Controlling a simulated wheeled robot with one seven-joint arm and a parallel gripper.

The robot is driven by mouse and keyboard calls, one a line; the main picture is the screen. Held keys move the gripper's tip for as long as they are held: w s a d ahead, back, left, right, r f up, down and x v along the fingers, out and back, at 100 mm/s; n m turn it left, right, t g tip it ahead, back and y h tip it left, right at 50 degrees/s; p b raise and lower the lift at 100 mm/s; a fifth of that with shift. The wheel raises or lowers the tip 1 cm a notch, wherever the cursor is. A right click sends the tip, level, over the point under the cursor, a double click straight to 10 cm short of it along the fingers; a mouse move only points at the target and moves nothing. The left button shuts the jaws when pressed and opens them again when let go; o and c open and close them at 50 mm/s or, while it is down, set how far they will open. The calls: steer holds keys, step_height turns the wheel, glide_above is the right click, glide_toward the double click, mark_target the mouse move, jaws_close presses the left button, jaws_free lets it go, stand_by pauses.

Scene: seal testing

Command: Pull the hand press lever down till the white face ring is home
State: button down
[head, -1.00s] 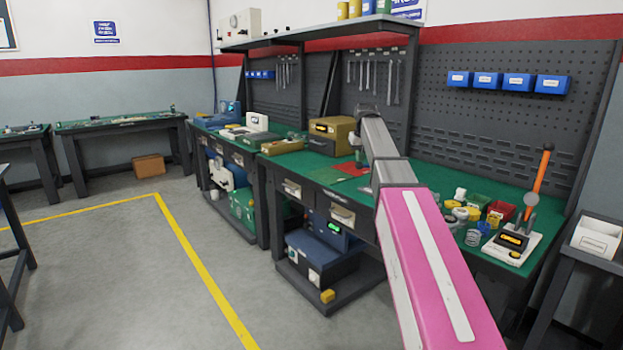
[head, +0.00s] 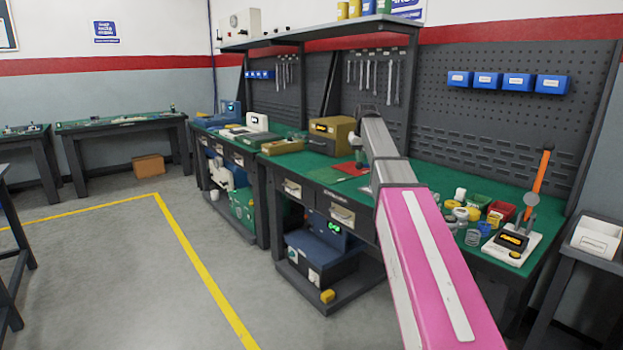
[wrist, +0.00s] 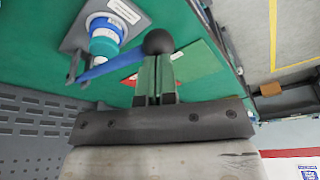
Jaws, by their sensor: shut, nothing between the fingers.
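In the wrist view the hand press has a blue lever (wrist: 110,67) with a black ball knob (wrist: 158,42) at its end. The lever slants from its pivot at the left up to the knob. My gripper (wrist: 154,65) is shut and empty, its fingertips close to the knob; I cannot tell whether they touch it. The press stands on a grey base (wrist: 76,38). A blue and white round part with a teal cylinder (wrist: 103,46) sits by it. I cannot make out which part is the white face ring or how it is seated. My arm hides the press in the head view.
The green bench top (head: 430,176) carries cups and small bins at the right. A device with an orange handle (head: 540,172) stands at the right end. A tan box (head: 332,134) stands towards the left. A red sheet (head: 343,169) lies near my arm.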

mark_target(359, 165)
steer(key=shift+s+a+f, duration=0.15)
steer(key=shift+f, duration=1.25)
steer(key=shift+s+a+f, duration=0.1)
steer(key=shift+a+f, duration=0.05)
steer(key=shift+f, duration=1.2)
stand_by(0.6)
steer(key=shift+r, duration=0.1)
steer(key=shift+r, duration=4.5)
